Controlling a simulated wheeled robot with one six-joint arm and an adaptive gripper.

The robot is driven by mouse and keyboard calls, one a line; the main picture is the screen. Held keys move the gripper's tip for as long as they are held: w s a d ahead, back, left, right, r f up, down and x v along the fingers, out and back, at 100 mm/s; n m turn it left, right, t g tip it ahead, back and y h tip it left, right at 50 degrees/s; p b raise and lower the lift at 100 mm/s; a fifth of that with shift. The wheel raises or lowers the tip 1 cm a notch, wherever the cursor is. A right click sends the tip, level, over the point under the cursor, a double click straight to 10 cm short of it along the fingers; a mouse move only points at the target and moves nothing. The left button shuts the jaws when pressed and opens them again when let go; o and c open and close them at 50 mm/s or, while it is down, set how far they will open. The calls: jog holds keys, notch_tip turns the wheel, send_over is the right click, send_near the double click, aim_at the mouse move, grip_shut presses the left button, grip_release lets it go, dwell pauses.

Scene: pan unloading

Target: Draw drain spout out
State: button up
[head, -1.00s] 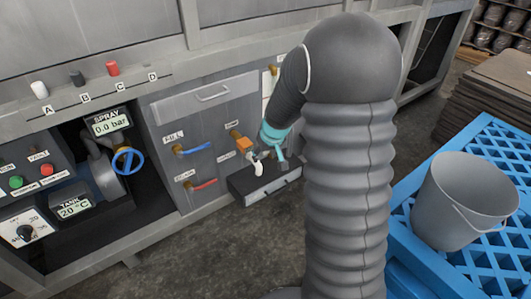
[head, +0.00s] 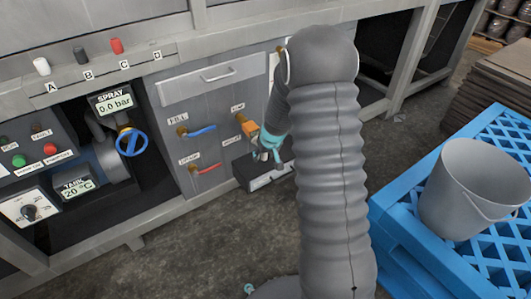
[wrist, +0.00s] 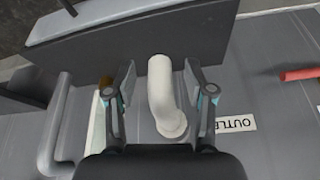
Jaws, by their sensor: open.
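The white elbow-shaped drain spout (wrist: 162,95) stands between the two fingers of my open gripper (wrist: 158,80) in the wrist view. Clear gaps show on both sides, the right one narrow near the spout's curve. The OUTLET label (wrist: 237,123) is to the right of the spout's lower end. My gripper and arm hide most of the spout there.
A dark box with a handle (head: 254,185) sits low under the spout. A blue lever (head: 201,130) and a red lever (head: 207,168) stick out of the panel to the left. A grey bucket (head: 462,200) stands on a blue pallet (head: 400,236) at right. Bare floor lies in front.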

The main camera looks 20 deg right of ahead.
grip_shut()
dwell(0.4)
jog(key=shift+s+d+f+b, duration=0.15)
jog(key=shift+s+d+b, duration=0.05)
jog(key=shift+s+b, duration=0.6)
dwell(0.6)
jog(key=shift+s+d+f+b, duration=0.1)
jog(key=shift+s+d+b, duration=0.15)
jog(key=shift+s, duration=0.45)
jog(key=shift+s+d+f+b, duration=0.1)
jog(key=shift+s+d+b, duration=0.1)
jog(key=shift+s, duration=0.5)
jog(key=shift+s+d+b, duration=0.15)
jog(key=shift+s+d, duration=0.1)
jog(key=shift+s, duration=0.45)
jog(key=shift+r, duration=0.1)
notch_tip(320, 180, up, 7)
jog(key=p, duration=0.5)
